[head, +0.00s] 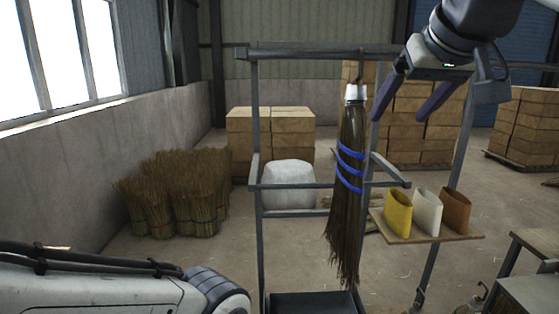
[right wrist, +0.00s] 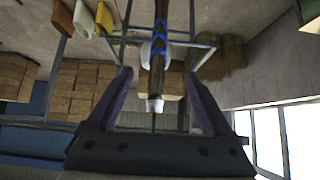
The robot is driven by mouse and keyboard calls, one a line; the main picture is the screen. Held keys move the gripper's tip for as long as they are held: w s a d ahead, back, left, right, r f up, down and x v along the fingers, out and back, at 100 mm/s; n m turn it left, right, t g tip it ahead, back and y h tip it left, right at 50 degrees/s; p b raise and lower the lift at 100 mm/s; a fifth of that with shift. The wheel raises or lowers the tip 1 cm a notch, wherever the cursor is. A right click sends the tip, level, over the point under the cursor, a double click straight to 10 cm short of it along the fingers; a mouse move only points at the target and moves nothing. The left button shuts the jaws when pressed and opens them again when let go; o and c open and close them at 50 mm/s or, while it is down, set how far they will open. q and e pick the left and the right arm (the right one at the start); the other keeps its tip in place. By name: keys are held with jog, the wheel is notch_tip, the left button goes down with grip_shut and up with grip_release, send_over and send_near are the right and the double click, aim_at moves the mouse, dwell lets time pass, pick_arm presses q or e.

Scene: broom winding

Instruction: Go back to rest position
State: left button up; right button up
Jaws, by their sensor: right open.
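A dark brown broom (head: 347,210) hangs bristles down from the top bar of a grey metal frame (head: 255,120). It has a white cap at its top and blue cord (head: 349,168) wound around it in several bands. My right gripper (head: 398,118) is open and empty, to the right of the broom's top and apart from it. In the right wrist view the broom's white cap (right wrist: 155,104) shows beyond and between the open fingers (right wrist: 158,92). Part of my left arm shows at the lower left of the head view; its gripper is out of view.
A white sack (head: 289,185) is behind the frame. Straw bundles (head: 180,195) stand at left. Stacked boxes (head: 270,135) are at the back. A dark tray (head: 312,303) is below the broom.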

jog(key=s+a+f+n+g+y+b, duration=0.15)
jog(key=a+f, duration=0.25)
jog(key=f, duration=0.5)
jog(key=s+a+f+n+g+b, duration=0.1)
jog(key=s+a+f+g+b, duration=0.1)
jog(key=a+f, duration=0.45)
jog(key=s+a+f+n+g+b, duration=0.1)
jog(key=s+a+f, duration=0.1)
jog(key=f, duration=0.9)
pick_arm(q)
notch_tip(320, 180, down, 8)
jog(key=b, duration=0.3)
jog(key=shift+w+f+b, duration=0.2)
jog(key=shift+w+b, duration=0.05)
jog(key=shift+b, duration=0.05)
pick_arm(e)
jog(key=s+f+n+g, duration=0.1)
jog(key=s+f+g, duration=0.1)
jog(key=s+f, duration=0.5)
jog(key=s+a+f+n+g, duration=0.1)
jog(key=s+f+n+g, duration=0.1)
jog(key=s+f, duration=0.6)
notch_tip(320, 180, down, 5)
jog(key=shift+s+a+r+h, duration=0.1)
jog(key=shift+s+a+h, duration=0.2)
jog(key=shift+h, duration=0.15)
pick_arm(q)
jog(key=shift+d, duration=0.1)
